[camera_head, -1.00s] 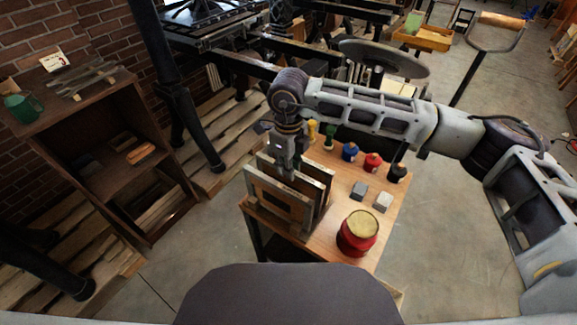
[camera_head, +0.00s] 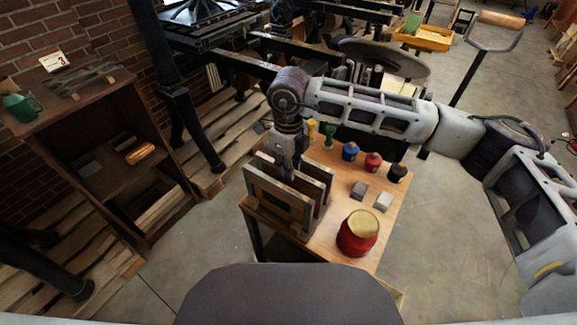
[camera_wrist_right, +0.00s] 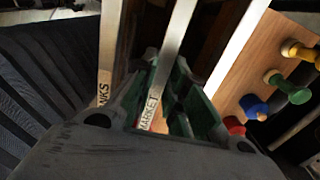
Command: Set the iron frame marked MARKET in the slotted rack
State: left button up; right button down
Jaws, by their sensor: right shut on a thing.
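In the right wrist view, the iron frame marked MARKET (camera_wrist_right: 150,108) is a narrow grey bar seen edge-on, with its label near my fingers. My right gripper (camera_wrist_right: 165,85) is shut on it, with green-lined fingers on either side. In the head view, my right gripper (camera_head: 288,172) reaches down among upright frames at the left end of the table. The nearest frame (camera_head: 262,187) has a grey rim around wood. In the wrist view, a neighbouring frame with a label ending "NKS" (camera_wrist_right: 104,70) stands left of MARKET. The rack's slots are hidden. My left gripper is out of view.
On the wooden table (camera_head: 325,245) stand a red pot (camera_head: 357,236), two grey blocks (camera_head: 359,190) and several coloured knobbed pieces (camera_head: 350,151) along the back. A dark shelf (camera_head: 120,185) stands left, apart from the table. A pale bar (camera_wrist_right: 235,45) stands right of MARKET.

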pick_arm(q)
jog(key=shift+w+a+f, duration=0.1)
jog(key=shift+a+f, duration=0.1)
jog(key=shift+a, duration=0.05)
pick_arm(e)
jog(key=shift+s+f, duration=0.1)
jog(key=shift+f, duration=0.2)
dwell(0.4)
jog(key=c, duration=1.4)
grip_release()
jog(key=shift+r, duration=0.1)
jog(key=shift+o, duration=0.6)
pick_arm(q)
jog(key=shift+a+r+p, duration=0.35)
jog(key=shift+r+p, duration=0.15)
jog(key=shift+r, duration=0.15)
pick_arm(e)
jog(key=shift+r, duration=2.15)
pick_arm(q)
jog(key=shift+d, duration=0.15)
pick_arm(e)
jog(key=shift+r, duration=0.3)
jog(key=shift+r, duration=0.8)
jog(key=shift+r+p, duration=0.55)
jog(key=shift+r, duration=0.4)
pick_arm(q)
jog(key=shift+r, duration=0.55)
pick_arm(e)
jog(key=shift+r, duration=0.1)
